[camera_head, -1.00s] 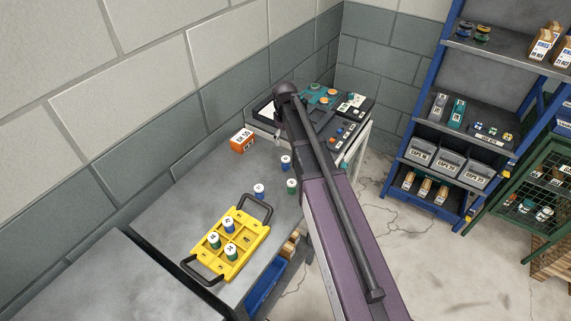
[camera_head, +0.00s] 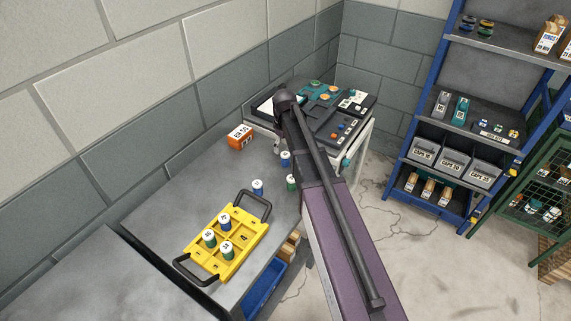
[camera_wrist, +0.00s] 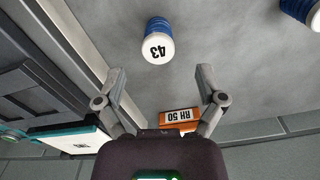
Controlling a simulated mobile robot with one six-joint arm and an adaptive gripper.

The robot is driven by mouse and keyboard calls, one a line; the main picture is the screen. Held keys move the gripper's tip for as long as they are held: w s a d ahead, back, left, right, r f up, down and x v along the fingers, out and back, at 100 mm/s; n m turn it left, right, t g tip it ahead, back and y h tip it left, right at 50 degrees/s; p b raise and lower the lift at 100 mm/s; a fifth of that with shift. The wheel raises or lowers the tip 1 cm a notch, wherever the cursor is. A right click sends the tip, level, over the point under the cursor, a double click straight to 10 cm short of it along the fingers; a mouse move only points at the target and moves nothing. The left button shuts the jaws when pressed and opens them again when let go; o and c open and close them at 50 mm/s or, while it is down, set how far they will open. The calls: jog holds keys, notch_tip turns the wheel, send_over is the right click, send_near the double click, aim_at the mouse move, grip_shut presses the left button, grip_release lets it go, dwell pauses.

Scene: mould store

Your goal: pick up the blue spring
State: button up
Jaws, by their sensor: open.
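A blue spring with a white cap marked 43 (camera_wrist: 158,44) stands on the grey bench, just ahead of my gripper (camera_wrist: 162,76) in the wrist view. My gripper is open and empty, with its two fingers apart and the spring beyond their tips. A second blue spring (camera_wrist: 302,9) is cut off at the top right corner there. In the head view one blue spring (camera_head: 285,159) stands beside my arm and another blue spring (camera_head: 257,187) stands near the yellow tray's handle.
A yellow tray (camera_head: 236,263) with black handles holds several capped springs. A green spring (camera_head: 292,182) stands by the bench edge, partly behind my arm. An orange box marked RH 50 (camera_wrist: 180,116) lies near the wall. A machine (camera_head: 350,118) stands past the bench. Blue shelving (camera_head: 402,160) is at right.

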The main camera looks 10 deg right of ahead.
aim_at(285, 160)
jog(key=shift+f+b, duration=0.75)
jog(key=shift+f, duration=0.3)
jog(key=shift+f+b, duration=2.55)
jog(key=shift+f, duration=0.05)
grip_shut()
